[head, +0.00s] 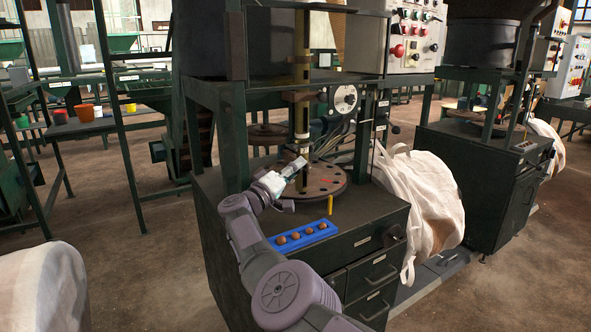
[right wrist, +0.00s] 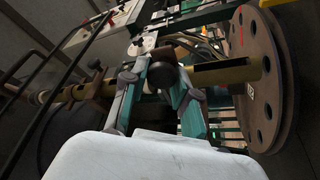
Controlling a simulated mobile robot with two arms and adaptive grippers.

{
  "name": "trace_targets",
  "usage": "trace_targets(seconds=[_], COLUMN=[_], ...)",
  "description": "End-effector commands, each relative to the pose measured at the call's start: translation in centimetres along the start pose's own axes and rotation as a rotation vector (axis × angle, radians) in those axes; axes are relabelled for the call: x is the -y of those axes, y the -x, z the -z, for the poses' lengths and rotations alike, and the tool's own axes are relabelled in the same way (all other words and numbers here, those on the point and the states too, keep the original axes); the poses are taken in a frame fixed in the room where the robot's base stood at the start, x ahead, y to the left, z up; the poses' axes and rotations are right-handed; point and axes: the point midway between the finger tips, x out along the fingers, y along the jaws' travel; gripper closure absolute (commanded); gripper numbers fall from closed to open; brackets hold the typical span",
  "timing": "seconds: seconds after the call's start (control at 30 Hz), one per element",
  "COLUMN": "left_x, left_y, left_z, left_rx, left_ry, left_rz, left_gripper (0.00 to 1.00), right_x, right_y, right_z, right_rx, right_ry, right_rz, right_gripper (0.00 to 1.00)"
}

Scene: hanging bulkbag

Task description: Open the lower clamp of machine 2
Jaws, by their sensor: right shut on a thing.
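The machine in front of me has a vertical brass-coloured column (head: 301,62) above a round perforated disc (head: 325,183). A rusty collar-like clamp (head: 300,96) sits higher on the column. My right gripper (head: 298,166) is at the column just above the disc, and it hides the lower clamp there. In the right wrist view the two fingers of my right gripper (right wrist: 158,88) are closed around a dark round knob (right wrist: 161,71) beside the column (right wrist: 224,71). The disc (right wrist: 262,80) stands at the right of that view. My left gripper is not in view.
A blue tray (head: 303,235) with several brown round pieces and a yellow peg (head: 330,205) are on the cabinet top. A white bulk bag (head: 425,200) hangs at the right side. A dial gauge (head: 345,99) and hoses are behind the column. Green frame posts flank the work area.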

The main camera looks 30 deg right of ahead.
Motion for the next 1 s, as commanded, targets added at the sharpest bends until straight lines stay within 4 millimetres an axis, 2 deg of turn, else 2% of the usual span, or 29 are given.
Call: trace_targets(seconds=[0.63, 0.67, 0.8, 1.0], left_x=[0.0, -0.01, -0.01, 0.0], left_y=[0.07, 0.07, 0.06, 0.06], left_z=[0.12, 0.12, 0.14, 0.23], left_rx=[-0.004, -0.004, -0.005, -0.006], left_ry=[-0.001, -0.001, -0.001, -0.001], left_rz=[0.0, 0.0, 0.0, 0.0], left_gripper=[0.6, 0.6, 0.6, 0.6], right_x=[-0.19, -0.19, -0.13, -0.04], right_y=[-0.07, -0.07, -0.05, -0.02], right_z=[0.24, 0.24, 0.16, 0.06], right_rx=[-0.006, -0.006, -0.004, -0.002], right_ry=[0.0, 0.0, 0.0, 0.0], right_rz=[-0.002, -0.002, -0.002, -0.001], right_gripper=[1.0, 0.68, 0.45, 0.45])
